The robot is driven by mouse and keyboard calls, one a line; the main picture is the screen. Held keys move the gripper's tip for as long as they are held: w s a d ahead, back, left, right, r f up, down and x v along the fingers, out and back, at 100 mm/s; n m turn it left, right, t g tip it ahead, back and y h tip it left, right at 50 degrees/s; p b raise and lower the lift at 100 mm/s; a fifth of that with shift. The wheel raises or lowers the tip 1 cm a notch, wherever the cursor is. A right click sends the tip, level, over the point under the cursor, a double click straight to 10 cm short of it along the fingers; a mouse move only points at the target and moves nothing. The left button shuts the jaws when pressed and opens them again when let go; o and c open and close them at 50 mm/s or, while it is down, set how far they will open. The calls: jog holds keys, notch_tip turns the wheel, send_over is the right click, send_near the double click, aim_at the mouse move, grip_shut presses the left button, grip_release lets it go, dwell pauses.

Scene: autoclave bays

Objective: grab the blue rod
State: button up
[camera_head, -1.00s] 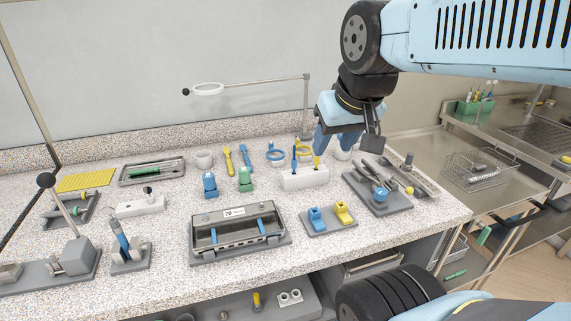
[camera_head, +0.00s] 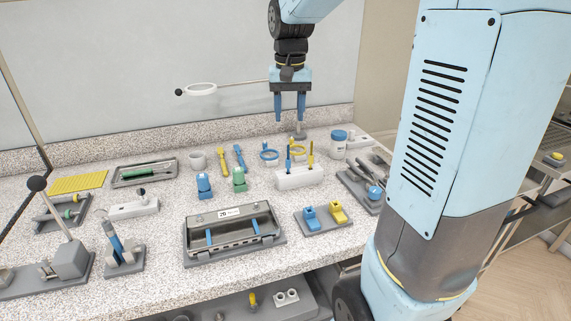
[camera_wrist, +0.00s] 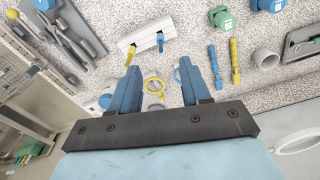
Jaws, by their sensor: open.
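A thin blue rod (camera_head: 289,161) stands upright in a white block (camera_head: 296,181), beside a yellow rod (camera_head: 311,155). In the wrist view the blue rod (camera_wrist: 160,41) stands in the block (camera_wrist: 147,32) just beyond the fingertips. My gripper (camera_head: 289,119) is open and empty, fingers pointing down, high above the bench and somewhat behind the block. The fingers also frame the wrist view (camera_wrist: 159,68), with a yellow ring between them. A thicker blue rod (camera_head: 115,243) leans in a grey holder at the left.
Blue and yellow rings (camera_head: 269,151) lie behind the block, and a blue-lidded jar (camera_head: 338,143) stands to its right. A grey tray (camera_head: 235,252) with blue bars is in front.

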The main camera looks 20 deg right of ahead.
jog(key=w+f, duration=0.1)
jog(key=w, duration=0.1)
send_over(288, 159)
jog(key=shift+g, duration=0.3)
jog(key=f, duration=0.5)
jog(key=w+f, duration=0.1)
jog(key=f, duration=0.2)
jog(key=shift+f, duration=0.15)
jog(key=shift+s+d+f, duration=0.1)
jog(key=shift+s+f, duration=0.05)
jog(key=shift+f, duration=1.3)
jog(key=shift+s+f, duration=0.1)
jog(key=shift+f, duration=1.35)
jog(key=shift+c, duration=0.4)
grip_shut()
